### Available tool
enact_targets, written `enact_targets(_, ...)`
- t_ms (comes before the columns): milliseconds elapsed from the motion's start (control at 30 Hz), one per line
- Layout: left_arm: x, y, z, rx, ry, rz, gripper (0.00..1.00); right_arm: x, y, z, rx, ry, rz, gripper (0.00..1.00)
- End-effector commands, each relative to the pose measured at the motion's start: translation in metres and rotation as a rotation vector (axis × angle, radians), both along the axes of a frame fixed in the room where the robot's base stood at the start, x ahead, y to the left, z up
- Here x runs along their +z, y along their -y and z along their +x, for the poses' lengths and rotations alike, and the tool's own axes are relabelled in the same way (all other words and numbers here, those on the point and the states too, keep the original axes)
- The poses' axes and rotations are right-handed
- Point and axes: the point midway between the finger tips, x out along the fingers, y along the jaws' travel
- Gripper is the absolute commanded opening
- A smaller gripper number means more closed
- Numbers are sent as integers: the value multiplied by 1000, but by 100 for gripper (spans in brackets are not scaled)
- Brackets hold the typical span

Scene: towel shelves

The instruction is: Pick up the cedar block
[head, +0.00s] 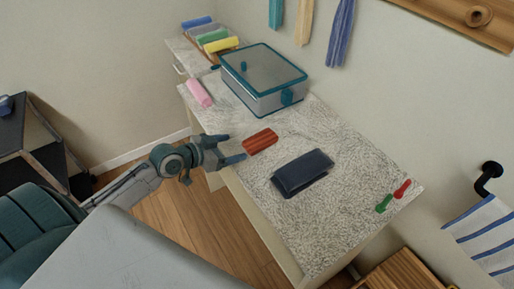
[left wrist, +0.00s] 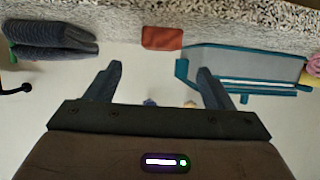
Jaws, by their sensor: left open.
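The cedar block (head: 260,141) is a reddish-brown block lying flat on the speckled table (head: 330,235), near its left edge in the head view. It also shows in the left wrist view (left wrist: 162,38), at the top middle, past my fingertips. My left gripper (head: 237,147) comes in from the left with its fingers spread and pointing at the block. The jaws are open and empty, and the block looks just beyond the tips, not between them. In the left wrist view the gripper (left wrist: 159,70) shows two separated fingers. My right gripper is not in view.
A dark folded cloth (head: 302,172) lies to the right of the block. A teal-rimmed glass-lidded box (head: 263,80) stands behind it. A pink roll (head: 199,93) lies left of the box. Red (head: 403,188) and green (head: 383,203) small items lie at the right end.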

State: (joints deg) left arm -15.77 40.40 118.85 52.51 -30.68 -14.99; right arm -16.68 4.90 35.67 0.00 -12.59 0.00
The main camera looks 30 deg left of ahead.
Motion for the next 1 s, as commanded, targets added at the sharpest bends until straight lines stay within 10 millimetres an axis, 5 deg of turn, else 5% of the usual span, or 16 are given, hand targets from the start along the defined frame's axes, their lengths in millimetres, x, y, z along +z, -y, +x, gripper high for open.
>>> enact_targets(333,-9,13,28,3,10,-16,75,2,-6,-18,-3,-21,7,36)
enact_targets(1000,-35,38,80,2,8,-13,75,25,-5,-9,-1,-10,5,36)
